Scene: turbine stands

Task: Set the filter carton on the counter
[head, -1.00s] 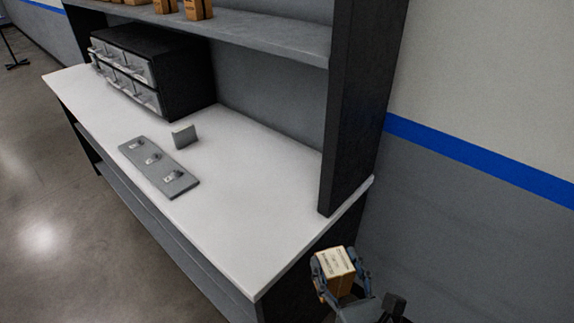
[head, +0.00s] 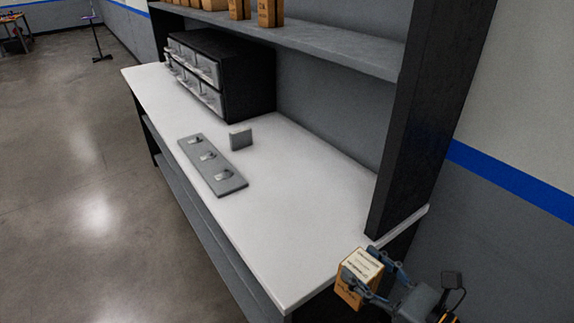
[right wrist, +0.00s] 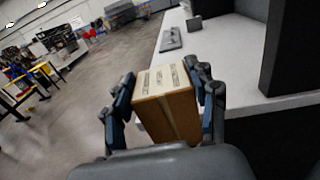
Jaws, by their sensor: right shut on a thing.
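My right gripper (head: 372,274) is shut on the filter carton (head: 357,283), a small brown box with a pale printed label on top. In the head view the carton is at the counter's near right end, in front of its edge in the picture; I cannot tell its height above the top. In the right wrist view the carton (right wrist: 168,100) sits between both fingers (right wrist: 165,103), with the counter (right wrist: 240,50) beyond it to the right. The white counter (head: 310,200) has a bare near right part. My left gripper is not in view.
A grey plate with several small fittings (head: 230,182) and a small grey block (head: 241,138) lie mid-counter. A black drawer cabinet (head: 250,80) stands behind. A shelf (head: 330,45) with brown boxes (head: 270,12) hangs above, and a dark upright post (head: 425,120) rises at the right end.

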